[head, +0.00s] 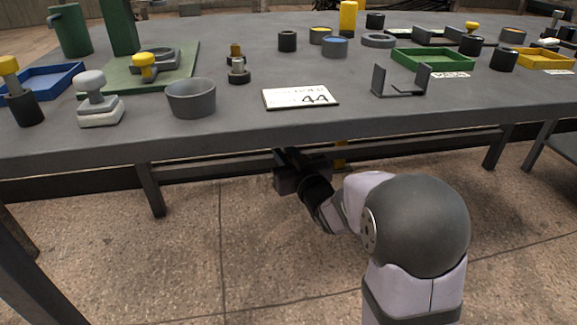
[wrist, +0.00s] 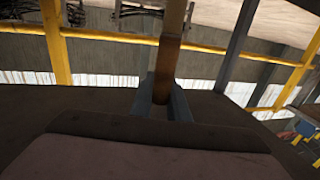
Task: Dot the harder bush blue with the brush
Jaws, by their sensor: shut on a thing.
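My gripper (head: 284,160) hangs low in front of the table, below its front edge, partly hidden by the edge and my arm. In the wrist view its fingers (wrist: 163,106) are shut on an upright tan and brown rod, seemingly the brush (wrist: 168,62); its tip is out of view. On the table stand dark bush-like cylinders: one at the middle (head: 287,42), one at the right (head: 504,60) and one at the back (head: 374,20). Which is harder does not show. A grey pot with a blue top (head: 334,47) stands near the middle, beside a yellow-topped pot (head: 320,36).
The table (head: 230,130) has a front edge above my gripper. Near that edge are a grey cup (head: 191,99), a sign marked 44 (head: 300,97), a grey bracket (head: 402,88) and a knobbed stamp (head: 98,100). A green tray (head: 432,60) lies right.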

